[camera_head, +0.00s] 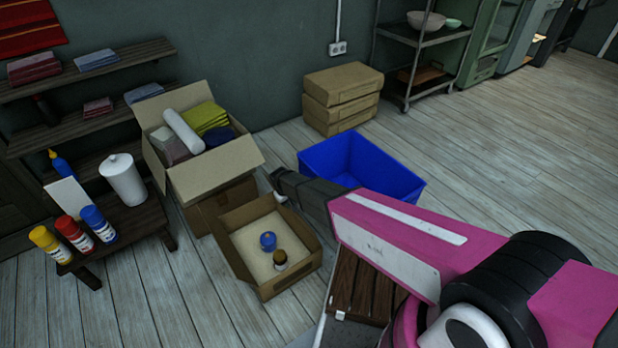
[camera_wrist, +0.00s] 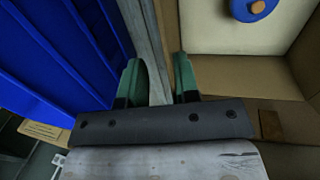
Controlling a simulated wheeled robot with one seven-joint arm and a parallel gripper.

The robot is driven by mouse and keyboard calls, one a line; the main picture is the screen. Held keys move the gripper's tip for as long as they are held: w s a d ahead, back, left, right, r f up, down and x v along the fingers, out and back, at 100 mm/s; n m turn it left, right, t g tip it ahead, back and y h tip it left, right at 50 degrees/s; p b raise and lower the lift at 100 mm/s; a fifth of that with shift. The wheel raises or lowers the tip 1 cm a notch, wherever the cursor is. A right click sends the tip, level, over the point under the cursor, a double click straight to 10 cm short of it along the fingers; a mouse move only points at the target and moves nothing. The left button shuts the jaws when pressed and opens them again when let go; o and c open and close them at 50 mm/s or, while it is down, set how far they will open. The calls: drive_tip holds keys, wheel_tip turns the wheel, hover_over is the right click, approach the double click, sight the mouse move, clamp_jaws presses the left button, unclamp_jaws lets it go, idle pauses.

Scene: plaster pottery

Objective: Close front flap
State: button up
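Which flap is the task's is not clear. My gripper (camera_head: 279,187) is beside the low box's back right corner. In the wrist view its green fingers (camera_wrist: 157,80) are apart with nothing visibly held; the low box's wall (camera_wrist: 225,75) is just right of them.
A blue bin (camera_head: 400,190) stands close to the right of my gripper; its wall fills the wrist view's left. A small table (camera_head: 130,222) with bottles is at the left. Stacked closed boxes (camera_head: 340,98) stand behind. The floor at the right is clear.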

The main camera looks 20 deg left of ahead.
drive_tip(key=w+d+g+y, duration=0.4)
drive_tip(key=w+g, duration=0.1)
drive_tip(key=w, duration=0.1)
drive_tip(key=v, duration=1)
drive_tip(key=shift+s, duration=0.35)
drive_tip(key=shift+d, duration=0.1)
